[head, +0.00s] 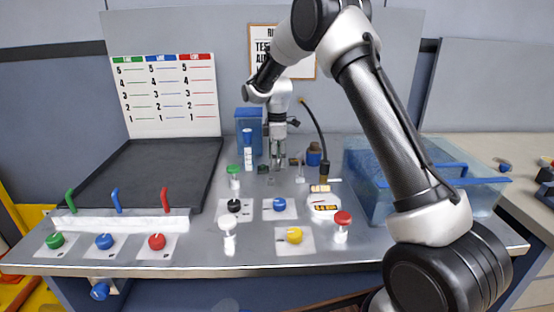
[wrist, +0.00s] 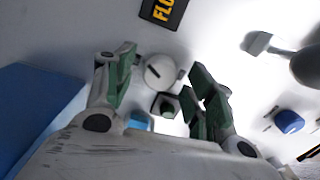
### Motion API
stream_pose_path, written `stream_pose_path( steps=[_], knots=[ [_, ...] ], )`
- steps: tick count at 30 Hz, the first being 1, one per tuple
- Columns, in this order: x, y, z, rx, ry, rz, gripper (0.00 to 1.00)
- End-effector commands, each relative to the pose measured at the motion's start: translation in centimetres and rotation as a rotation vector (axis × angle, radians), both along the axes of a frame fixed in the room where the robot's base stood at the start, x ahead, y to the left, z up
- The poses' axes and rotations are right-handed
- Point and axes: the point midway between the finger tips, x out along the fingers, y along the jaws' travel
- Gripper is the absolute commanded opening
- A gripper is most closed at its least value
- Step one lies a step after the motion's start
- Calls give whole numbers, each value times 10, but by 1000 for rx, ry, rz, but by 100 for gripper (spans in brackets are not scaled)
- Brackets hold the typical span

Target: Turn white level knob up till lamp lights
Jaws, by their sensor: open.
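In the wrist view a round white knob (wrist: 160,72) with a dark mark on its face lies between the spread fingers of my gripper (wrist: 165,78). The gripper is open, with a gap visible on both sides of the knob. Beside the knob is a small dark square with a dark green lamp (wrist: 167,108), which looks unlit. In the head view my gripper (head: 278,160) points down over the back of the metal bench. I cannot make out the white knob behind it there.
A clear tank (head: 372,200) is at the right. Green, black, blue, yellow, red and white knobs or caps stand nearer the front. A black FLO-labelled plate (wrist: 163,10) lies beyond the fingers.

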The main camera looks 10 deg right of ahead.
Motion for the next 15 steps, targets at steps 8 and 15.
stream_pose_path(
  steps=[8,15],
  knots=[
    [1,0,57,1,-5,0,55],
    [1,0,101,2,-4,0,55]
  ],
)
